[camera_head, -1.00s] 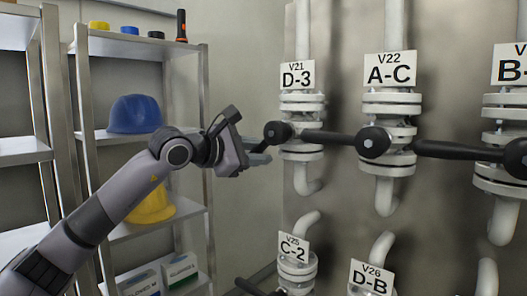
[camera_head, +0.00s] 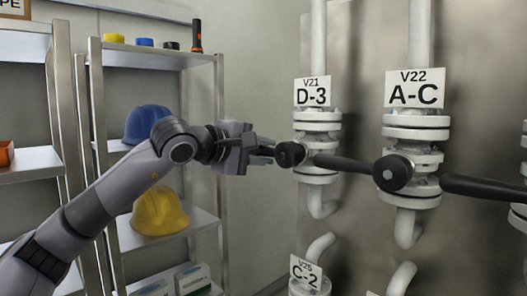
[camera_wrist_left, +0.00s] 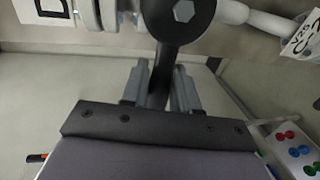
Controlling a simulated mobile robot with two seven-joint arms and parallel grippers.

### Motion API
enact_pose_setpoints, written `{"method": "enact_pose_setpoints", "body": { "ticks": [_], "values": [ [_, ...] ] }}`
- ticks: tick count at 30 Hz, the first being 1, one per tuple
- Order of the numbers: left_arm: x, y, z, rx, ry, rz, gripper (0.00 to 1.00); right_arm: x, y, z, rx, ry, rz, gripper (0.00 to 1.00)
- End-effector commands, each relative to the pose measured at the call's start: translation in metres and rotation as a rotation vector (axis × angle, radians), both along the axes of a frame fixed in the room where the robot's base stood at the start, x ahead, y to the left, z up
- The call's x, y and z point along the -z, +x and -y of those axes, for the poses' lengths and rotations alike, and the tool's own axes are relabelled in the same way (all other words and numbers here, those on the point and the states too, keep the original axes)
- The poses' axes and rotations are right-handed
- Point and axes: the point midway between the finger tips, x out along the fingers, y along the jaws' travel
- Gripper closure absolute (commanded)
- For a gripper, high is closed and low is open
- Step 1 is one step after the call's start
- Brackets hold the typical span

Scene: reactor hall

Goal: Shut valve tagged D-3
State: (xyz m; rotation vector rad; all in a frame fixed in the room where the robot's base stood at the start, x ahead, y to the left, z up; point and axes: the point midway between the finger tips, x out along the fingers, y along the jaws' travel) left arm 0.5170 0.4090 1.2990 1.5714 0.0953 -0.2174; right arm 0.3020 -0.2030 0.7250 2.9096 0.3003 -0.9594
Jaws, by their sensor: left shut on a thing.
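The valve tagged D-3 (camera_head: 318,172) is a pale flanged valve on a vertical pipe, below its white D-3 tag (camera_head: 313,92). Its dark lever has a round hub (camera_head: 291,154) and points left, across the pipe. My left gripper (camera_head: 264,151) is just left of that hub. In the left wrist view the black lever runs down from the hub (camera_wrist_left: 182,14) between the two grey fingers (camera_wrist_left: 160,85), which are shut on it. The lever's far end is hidden by the gripper. My right gripper is not in view.
Valve A-C (camera_head: 415,140) stands right of D-3, its dark lever (camera_head: 343,163) reaching left close to D-3's hub. Valve C-2 (camera_head: 308,285) is below. A shelf rack (camera_head: 205,215) with a blue helmet (camera_head: 143,122) and yellow helmet (camera_head: 160,212) stands behind my arm.

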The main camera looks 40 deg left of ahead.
Motion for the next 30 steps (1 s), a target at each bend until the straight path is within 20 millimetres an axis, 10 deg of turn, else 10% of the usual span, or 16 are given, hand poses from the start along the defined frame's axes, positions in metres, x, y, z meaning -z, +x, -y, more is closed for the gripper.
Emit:
{"method": "enact_pose_setpoints", "body": {
  "ticks": [15, 16, 17, 30],
  "values": [
    [-0.008, -0.001, -0.002, -0.003, 0.018, 0.021, 1.0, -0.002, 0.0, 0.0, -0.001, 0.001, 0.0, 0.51],
    [-0.008, -0.001, -0.002, -0.003, 0.018, 0.021, 0.65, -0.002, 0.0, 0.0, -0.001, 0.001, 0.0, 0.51],
    [-0.008, -0.001, -0.002, -0.003, 0.018, 0.02, 0.55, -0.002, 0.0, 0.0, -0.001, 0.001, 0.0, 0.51],
    [-0.004, -0.011, -0.002, -0.003, 0.018, 0.011, 0.53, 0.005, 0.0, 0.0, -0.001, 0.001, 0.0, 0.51]
  ]
}}
